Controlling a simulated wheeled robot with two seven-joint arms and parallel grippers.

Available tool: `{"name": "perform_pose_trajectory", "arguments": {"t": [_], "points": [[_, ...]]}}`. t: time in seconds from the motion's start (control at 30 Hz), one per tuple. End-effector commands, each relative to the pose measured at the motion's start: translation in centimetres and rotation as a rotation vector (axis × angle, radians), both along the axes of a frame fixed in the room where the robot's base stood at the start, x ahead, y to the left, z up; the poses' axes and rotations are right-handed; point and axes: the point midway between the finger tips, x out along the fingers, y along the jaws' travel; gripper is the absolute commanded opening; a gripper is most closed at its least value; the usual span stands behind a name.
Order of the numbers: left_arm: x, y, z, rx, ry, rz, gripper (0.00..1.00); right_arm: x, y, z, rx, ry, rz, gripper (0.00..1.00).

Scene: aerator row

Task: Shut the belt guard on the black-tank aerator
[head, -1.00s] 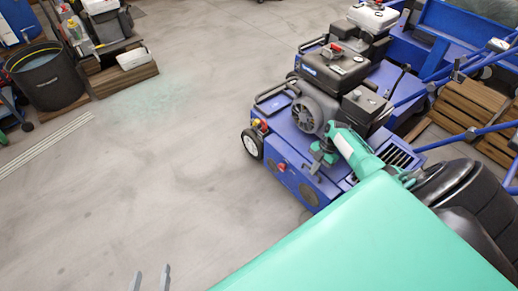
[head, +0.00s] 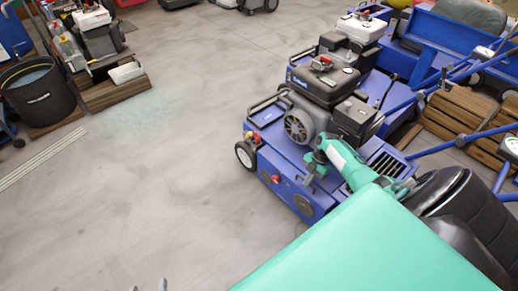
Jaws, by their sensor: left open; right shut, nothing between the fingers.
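The black-tank aerator (head: 325,82) is the nearer blue machine, right of centre, with a black tank and engine on its blue deck. Its near side has a blue panel (head: 291,190) with round dark discs and a red knob (head: 275,179). I cannot tell for certain which panel is the belt guard or whether it stands ajar. My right gripper (head: 309,177) is shut and empty, over the deck near the top edge of that panel; contact is unclear. My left gripper (head: 148,287) is open, its fingertips just showing at the bottom edge over bare floor.
A white-tank machine (head: 362,26) stands behind the black-tank aerator. Wooden pallets (head: 455,115) and blue handle bars are at the right. A black bucket (head: 38,98) and a loaded wooden pallet (head: 115,93) are at the upper left. The floor left and centre is clear.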

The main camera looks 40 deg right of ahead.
Motion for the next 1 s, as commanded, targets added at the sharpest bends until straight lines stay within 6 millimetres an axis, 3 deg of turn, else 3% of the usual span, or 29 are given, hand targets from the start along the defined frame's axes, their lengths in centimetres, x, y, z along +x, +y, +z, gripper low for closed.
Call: {"name": "perform_pose_trajectory", "arguments": {"t": [0.1,0.5,0.73,1.0], "points": [[0.0,0.0,2.2,0.000,0.000,0.000,0.55,-0.2,1.8,0.8,-0.002,-0.001,0.001,0.00],[0.0,0.0,6.6,0.000,0.000,0.000,0.55,-0.9,9.8,-0.7,0.007,0.004,0.004,0.00],[0.0,0.0,8.2,0.000,0.000,0.000,0.55,-1.2,14.3,-2.5,-0.021,0.002,0.005,0.00],[0.0,0.0,8.7,0.000,0.000,0.000,0.55,-1.6,18.3,-5.4,-0.198,-0.011,0.006,0.00]]}}
